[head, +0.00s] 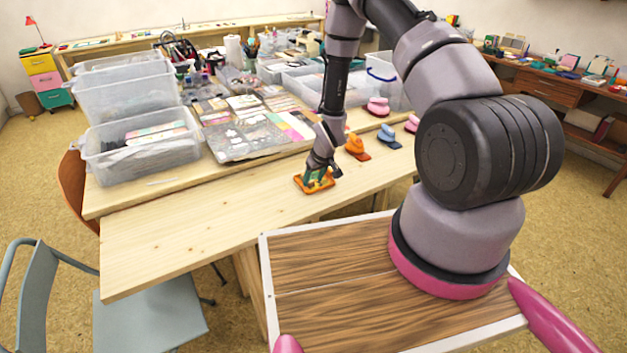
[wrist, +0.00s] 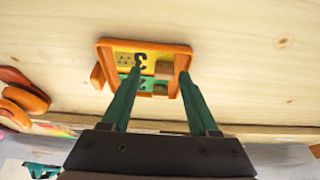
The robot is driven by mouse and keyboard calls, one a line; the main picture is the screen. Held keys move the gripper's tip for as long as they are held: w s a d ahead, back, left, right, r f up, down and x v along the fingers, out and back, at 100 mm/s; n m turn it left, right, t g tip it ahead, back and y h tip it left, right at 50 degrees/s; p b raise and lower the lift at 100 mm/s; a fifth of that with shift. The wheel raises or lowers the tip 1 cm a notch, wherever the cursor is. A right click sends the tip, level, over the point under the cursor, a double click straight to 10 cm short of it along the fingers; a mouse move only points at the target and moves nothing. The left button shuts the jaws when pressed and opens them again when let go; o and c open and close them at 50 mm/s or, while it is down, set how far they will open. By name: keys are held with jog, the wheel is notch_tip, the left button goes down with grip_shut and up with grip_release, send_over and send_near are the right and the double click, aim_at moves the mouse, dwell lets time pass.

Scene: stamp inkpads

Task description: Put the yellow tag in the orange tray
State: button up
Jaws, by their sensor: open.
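The orange tray (wrist: 143,44) lies flat on the pale wooden table; in the head view it shows under my gripper (head: 316,181). The yellow tag (wrist: 124,60), with dark marks on it, lies inside the tray along its upper side in the wrist view. A green tag (wrist: 130,82) lies beside it in the tray, partly hidden by a finger. My gripper (wrist: 160,76) is open, its two green fingers apart over the tray, with nothing held between them. Whether the fingertips touch the tray or tags I cannot tell.
An orange stamp-like object (head: 356,148), a blue one (head: 388,137) and pink ones (head: 378,106) stand along the table behind the tray. Clear plastic bins (head: 138,150) and craft sheets (head: 245,138) fill the back table. The wooden table left of the tray (head: 190,225) is bare.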

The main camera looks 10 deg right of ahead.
jog(key=s+d+r+m+t, duration=0.1)
jog(key=s+d+r+m, duration=0.15)
jog(key=r, duration=1.55)
jog(key=s+d+r+m, duration=0.1)
jog(key=s+d+r, duration=0.25)
jog(key=r, duration=1.45)
jog(key=s+r+m+t, duration=0.2)
jog(key=s+r+m, duration=0.2)
jog(key=s+r, duration=1.5)
jog(key=s, duration=0.3)
jog(key=shift+s+a+r+y, duration=0.2)
jog(key=shift+a+r+y, duration=0.1)
jog(key=shift+a, duration=0.05)
